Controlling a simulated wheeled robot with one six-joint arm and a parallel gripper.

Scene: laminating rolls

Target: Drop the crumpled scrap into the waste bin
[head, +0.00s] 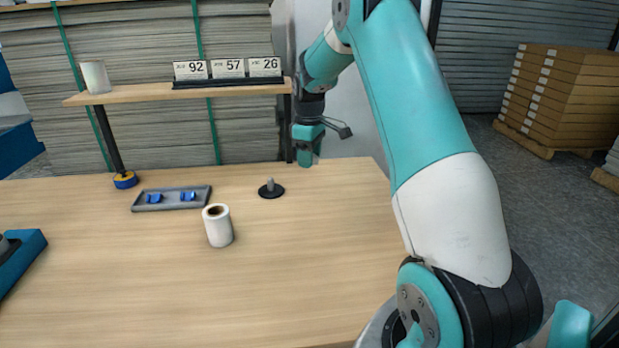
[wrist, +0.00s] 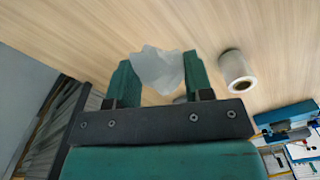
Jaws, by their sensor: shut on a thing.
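My gripper (head: 306,150) is at the far right part of the table, near the shelf's right end, pointing down above the table's back edge. In the wrist view, my gripper (wrist: 161,75) is shut on the crumpled scrap (wrist: 157,70), a pale, translucent lump between the two teal fingers. The scrap cannot be made out in the head view. I cannot see a waste bin in either view.
On the wooden table (head: 300,260) stand a white roll (head: 218,228), a black-based peg (head: 271,190) and a grey tray (head: 172,198) with blue pieces. A shelf (head: 150,93) holds number cards and another roll (head: 95,77). The table's front right is clear.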

